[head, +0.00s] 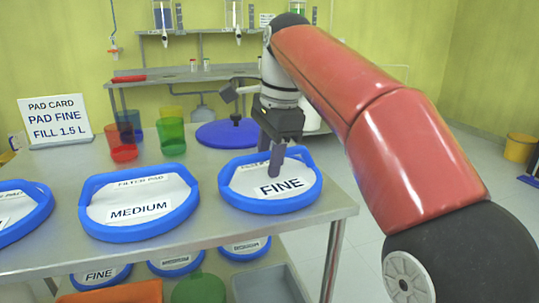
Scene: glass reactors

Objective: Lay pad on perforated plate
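A white filter pad marked FINE (282,186) lies in a blue-rimmed holder (270,207) at the right front of the steel table. My gripper (272,165) points down over this pad, with its fingertips at or just above the pad's upper middle. I cannot tell whether the fingers touch the pad or pinch it. A pad marked MEDIUM (139,211) lies in a similar blue holder to the left. Another pad (12,210) is cut off at the left edge. I cannot make out a perforated plate in this view.
A card (56,120) reading PAD FINE, FILL 1.5 L stands at the back left. Red (122,143), green (172,137) and other coloured cups stand near it. A blue round lid (215,137) lies behind the FINE holder. More pads (100,275) and a grey bin (270,284) sit below.

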